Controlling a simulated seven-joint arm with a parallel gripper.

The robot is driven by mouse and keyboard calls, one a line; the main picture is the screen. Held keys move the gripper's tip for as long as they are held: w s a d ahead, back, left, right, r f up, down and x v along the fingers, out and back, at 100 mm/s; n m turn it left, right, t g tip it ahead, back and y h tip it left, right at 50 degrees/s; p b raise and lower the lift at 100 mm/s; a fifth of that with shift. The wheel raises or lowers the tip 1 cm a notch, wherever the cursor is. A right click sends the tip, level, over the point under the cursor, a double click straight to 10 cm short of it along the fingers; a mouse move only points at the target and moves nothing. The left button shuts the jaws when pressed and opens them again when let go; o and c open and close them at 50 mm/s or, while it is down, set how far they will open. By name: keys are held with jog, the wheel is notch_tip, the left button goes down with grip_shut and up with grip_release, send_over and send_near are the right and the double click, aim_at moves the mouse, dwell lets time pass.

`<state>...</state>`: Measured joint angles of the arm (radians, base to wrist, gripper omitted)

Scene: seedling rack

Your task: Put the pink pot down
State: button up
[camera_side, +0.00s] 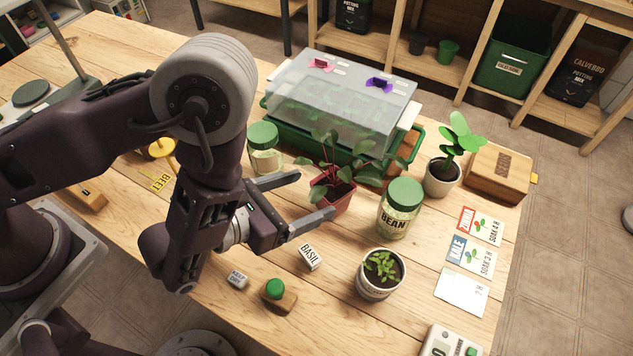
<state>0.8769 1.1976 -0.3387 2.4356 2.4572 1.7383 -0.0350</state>
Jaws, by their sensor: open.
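The pink pot (343,200) is a reddish-pink square pot with a leafy plant (335,160) in it. It stands upright on the wooden table, in front of the green seedling tray. My gripper (318,194) is open, its two fingers spread, one reaching toward the pot's upper left and the other near its lower left. The pot is by the fingertips. I cannot tell whether either finger touches it. The pot's back side is partly hidden by leaves.
A bean jar (400,208) stands close on the right, another green-lidded jar (264,150) on the left. The covered seedling tray (420,140) is behind. A white pot (379,288), a basil tag (310,256) and a green-knobbed block (275,290) are in front.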

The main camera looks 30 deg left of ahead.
jog(key=w+a+r+n+y, duration=0.2)
jog(key=a+r+n+y, duration=0.45)
jog(key=a+r, duration=0.4)
jog(key=w+a+r+n+y, duration=0.1)
jog(key=a+r+n+y, duration=0.6)
jog(key=a, duration=0.7)
jog(key=s+a+r+n+g+y, duration=0.35)
jog(key=s+a+n+g, duration=0.65)
jog(key=s+n, duration=0.35)
jog(key=s+d+f+n+g+h, duration=0.1)
jog(key=s+d+f+n+h, duration=0.1)
jog(key=s+d+n+h, duration=0.45)
jog(key=d+r+n+t+h, duration=0.4)
jog(key=d+r+n+h, duration=0.1)
jog(key=d+n, duration=0.1)
jog(key=shift+w+d+r+n, duration=0.15)
jog(key=shift+d+r+n, duration=0.2)
jog(key=shift+n, duration=0.1)
